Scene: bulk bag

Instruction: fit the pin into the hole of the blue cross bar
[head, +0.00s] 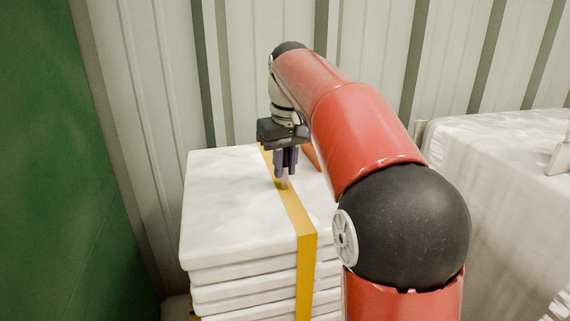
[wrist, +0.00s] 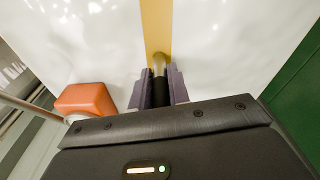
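My gripper (head: 286,170) points down over the top of a stack of white sacks (head: 225,205). Its two purple fingers also show in the wrist view (wrist: 161,88), closed around a dark cylinder. This is the pin (wrist: 159,66), with a black upper part and a pale metallic lower end. In the head view, the pin's pale end (head: 284,183) sticks out below the fingertips, over the yellow strap. I cannot tell whether it touches the strap. No blue cross bar or hole can be made out in either view.
A yellow strap (head: 304,240) runs over the stack. An orange block (wrist: 85,99) lies beside my gripper, with a thin rod near it. A green wall (head: 50,160) stands at left, corrugated panels (head: 155,100) behind. A large white wrapped load (head: 495,190) stands at right.

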